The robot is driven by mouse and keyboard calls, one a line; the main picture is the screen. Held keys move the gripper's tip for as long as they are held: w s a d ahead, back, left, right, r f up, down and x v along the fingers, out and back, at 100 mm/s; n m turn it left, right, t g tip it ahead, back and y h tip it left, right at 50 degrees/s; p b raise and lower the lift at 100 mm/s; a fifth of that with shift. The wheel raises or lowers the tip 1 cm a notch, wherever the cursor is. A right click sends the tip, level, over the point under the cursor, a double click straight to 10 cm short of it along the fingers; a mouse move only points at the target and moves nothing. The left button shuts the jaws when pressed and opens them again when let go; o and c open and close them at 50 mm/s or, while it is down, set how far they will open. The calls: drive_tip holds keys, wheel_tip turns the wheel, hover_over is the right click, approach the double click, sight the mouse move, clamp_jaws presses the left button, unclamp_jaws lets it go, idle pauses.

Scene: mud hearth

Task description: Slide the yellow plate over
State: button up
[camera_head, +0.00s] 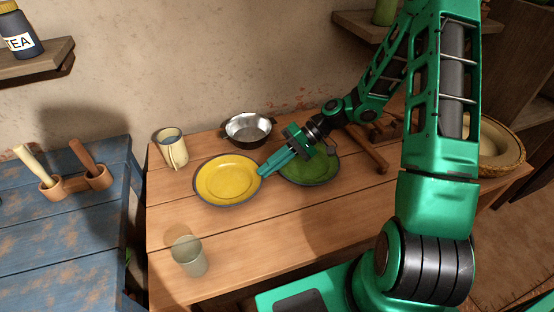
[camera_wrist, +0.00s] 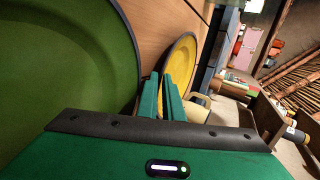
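The yellow plate (camera_head: 228,180) lies flat on the wooden table, left of my gripper in the head view. It also shows in the wrist view (camera_wrist: 181,65), just beyond my fingertips. My gripper (camera_head: 266,171) points left and down, its fingertips at or very near the right edge of the yellow plate; I cannot tell whether they touch it. In the wrist view the fingers (camera_wrist: 165,98) are close together with a narrow gap and nothing visible between them. A green plate (camera_head: 312,169) lies beneath and beside my gripper, partly hidden by it, and also fills the left of the wrist view (camera_wrist: 62,80).
A metal pan (camera_head: 247,129) and a beige mug (camera_head: 173,149) stand behind the yellow plate. A clear glass (camera_head: 189,257) stands in front of it. A blue table (camera_head: 60,235) with a wooden mortar set (camera_head: 76,182) is at left. The wooden table (camera_head: 262,240) is clear at front centre.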

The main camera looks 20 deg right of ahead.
drive_tip(key=shift+a+f, duration=0.25)
drive_tip(key=shift+a, duration=0.2)
clamp_jaws()
drive_tip(key=shift+s+d, duration=0.1)
